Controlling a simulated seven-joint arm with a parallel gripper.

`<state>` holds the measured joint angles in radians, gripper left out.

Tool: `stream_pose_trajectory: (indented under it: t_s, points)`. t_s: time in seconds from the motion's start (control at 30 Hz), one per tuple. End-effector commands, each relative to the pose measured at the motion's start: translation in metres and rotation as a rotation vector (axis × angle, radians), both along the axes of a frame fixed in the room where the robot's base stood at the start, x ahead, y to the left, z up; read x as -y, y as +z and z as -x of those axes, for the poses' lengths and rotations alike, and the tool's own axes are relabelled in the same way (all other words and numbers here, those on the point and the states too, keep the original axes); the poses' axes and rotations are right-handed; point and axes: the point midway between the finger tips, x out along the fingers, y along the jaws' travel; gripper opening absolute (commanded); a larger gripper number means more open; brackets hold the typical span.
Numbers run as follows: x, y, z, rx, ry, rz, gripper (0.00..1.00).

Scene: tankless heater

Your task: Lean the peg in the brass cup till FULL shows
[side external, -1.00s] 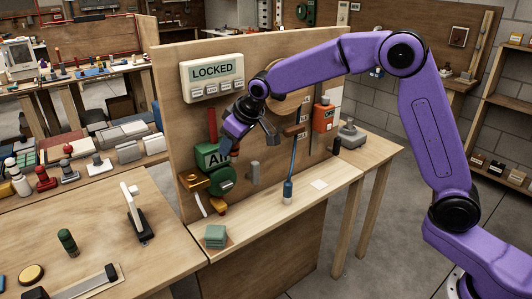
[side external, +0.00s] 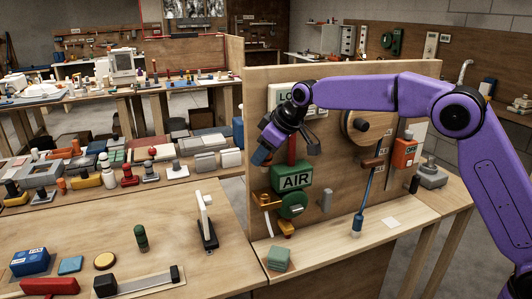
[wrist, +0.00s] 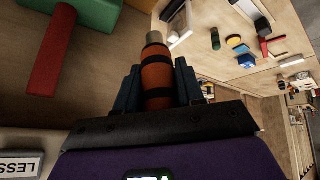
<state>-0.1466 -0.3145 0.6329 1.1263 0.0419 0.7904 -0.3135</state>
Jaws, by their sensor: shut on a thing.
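My gripper (wrist: 158,88) is shut on an orange-red cylinder (wrist: 157,72) with dark bands and a silvery tip, seen in the wrist view; I take it as the peg. In the side view my gripper (side external: 262,155) hangs tilted in front of the board, up and left of the green AIR box (side external: 298,178). A brass-coloured piece (side external: 266,199), probably the cup, is at the board's left edge, below the gripper and apart from it. Its opening is too small to make out. The sign (side external: 280,95) is mostly behind my arm; only "LO" reads.
A red upright bar (side external: 291,150) rises above the AIR box, close to my gripper. A blue-handled rod (side external: 362,205) and an orange box (side external: 403,153) are to the right. The left bench carries loose items.

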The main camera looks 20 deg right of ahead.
Motion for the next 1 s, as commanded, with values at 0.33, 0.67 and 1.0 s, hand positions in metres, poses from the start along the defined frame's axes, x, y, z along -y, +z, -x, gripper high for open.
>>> stream_pose_trajectory:
  t_s: [0.33, 0.67, 1.0]
  points:
    - [0.0, -0.013, 0.001, -0.006, 0.011, -0.003, 0.0]
    - [0.0, -0.041, 0.001, -0.006, 0.011, -0.003, 0.0]
    - [0.0, -0.065, 0.001, -0.004, 0.01, -0.003, 0.0]
